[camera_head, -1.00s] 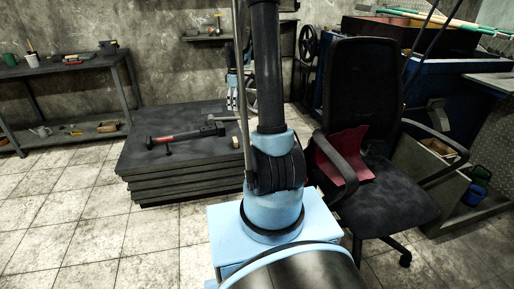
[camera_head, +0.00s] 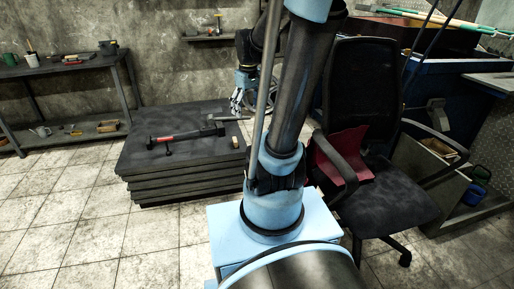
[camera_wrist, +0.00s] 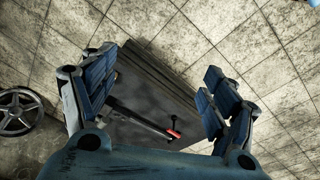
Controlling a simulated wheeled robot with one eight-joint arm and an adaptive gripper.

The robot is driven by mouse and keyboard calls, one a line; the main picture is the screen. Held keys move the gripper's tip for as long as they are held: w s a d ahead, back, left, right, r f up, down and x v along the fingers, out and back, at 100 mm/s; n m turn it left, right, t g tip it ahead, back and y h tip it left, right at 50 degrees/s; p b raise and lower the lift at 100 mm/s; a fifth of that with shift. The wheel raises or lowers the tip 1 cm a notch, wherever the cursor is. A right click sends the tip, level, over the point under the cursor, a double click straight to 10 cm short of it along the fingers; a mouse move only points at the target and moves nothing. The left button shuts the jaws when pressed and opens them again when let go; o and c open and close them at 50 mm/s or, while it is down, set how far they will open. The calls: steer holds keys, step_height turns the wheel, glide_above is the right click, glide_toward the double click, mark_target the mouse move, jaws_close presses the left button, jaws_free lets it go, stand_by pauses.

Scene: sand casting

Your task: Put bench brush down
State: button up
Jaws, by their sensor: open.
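My gripper (camera_head: 237,102) is above the far right part of a stack of dark plates (camera_head: 150,186). In the wrist view its fingers (camera_wrist: 160,97) are spread wide, with nothing held between them. The stack (camera_wrist: 165,75) shows below and between the fingers. I cannot surely make out the bench brush. A small tan piece (camera_head: 235,142) on the stack's right edge and a tan block (camera_head: 107,126) on the left bench's lower shelf are both too small to identify.
A red-and-black long-handled tool (camera_head: 180,136) lies on the stack. A workbench (camera_head: 75,66) stands at the left wall. A black office chair (camera_head: 385,205) with a red cloth (camera_head: 345,155) stands at right. The tiled floor (camera_head: 60,215) at left is clear. A spoked wheel (camera_wrist: 20,110) shows in the wrist view.

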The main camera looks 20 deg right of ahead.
steer(key=s+f+m, duration=0.2)
steer(key=s+f, duration=0.1)
steer(key=s, duration=0.5)
steer(key=s+f+m, duration=0.3)
steer(key=s+f, duration=0.1)
steer(key=s, duration=0.5)
steer(key=shift+a+f+t, duration=0.25)
steer(key=shift+f+t, duration=0.05)
steer(key=shift+w+f, duration=0.2)
steer(key=shift+w, duration=0.2)
steer(key=shift+o, duration=0.2)
